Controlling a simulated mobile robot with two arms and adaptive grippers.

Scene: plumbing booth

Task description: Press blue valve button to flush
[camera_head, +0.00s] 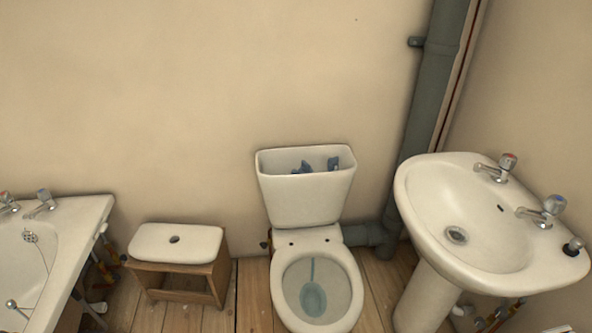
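The toilet (305,208) stands against the back wall, just right of the picture's middle. Its cistern is open at the top, with no lid on it. Blue valve parts show inside the cistern: one piece (303,167) near the middle and another (333,163) at the right. I cannot tell which part is the button. The bowl (347,287) is open, with bluish water at its bottom. Neither of my grippers is in view.
A white lid-like slab (200,241) with a hole lies on a wooden stool (215,283) left of the toilet. A bathtub (82,215) is at far left. A pedestal sink (425,185) and a grey pipe (428,95) stand at right. Floorboards show between.

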